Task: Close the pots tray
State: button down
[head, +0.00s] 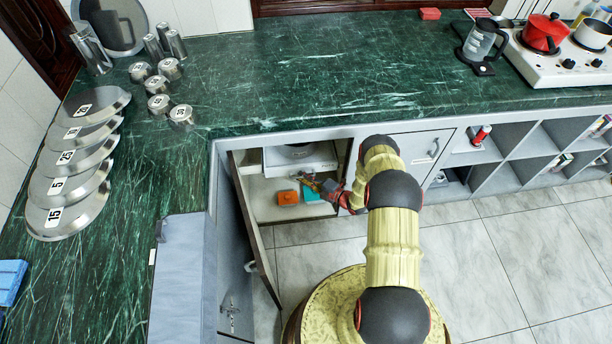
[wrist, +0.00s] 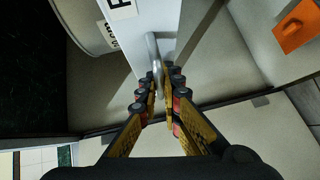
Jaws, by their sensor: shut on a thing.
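The pots tray (head: 322,160) is a light grey tray inside the open cabinet below the counter. How far it is pulled out is hard to judge. In the wrist view, its front panel (wrist: 143,28) carries a partly cut-off label and a curved metal handle (wrist: 153,52). A pale round vessel (wrist: 88,27) shows beside the panel. My gripper (wrist: 163,80) is shut on the handle, with its fingers on both sides of it. In the head view, my gripper (head: 309,182) is small at the cabinet opening, in front of the tray.
The cabinet door (head: 257,225) stands open on the left. An orange box (head: 288,198) and a teal item (head: 311,194) lie on the cabinet floor, below the tray. The green counter (head: 290,75) overhangs above. Tiled floor (head: 480,260) is free at right.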

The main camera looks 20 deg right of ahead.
jog(key=c, duration=2)
grip_release()
jog(key=shift+w+d, duration=0.1)
jog(key=shift+w, duration=0.1)
jog(key=shift+o, duration=0.2)
jog(key=v, duration=1.2)
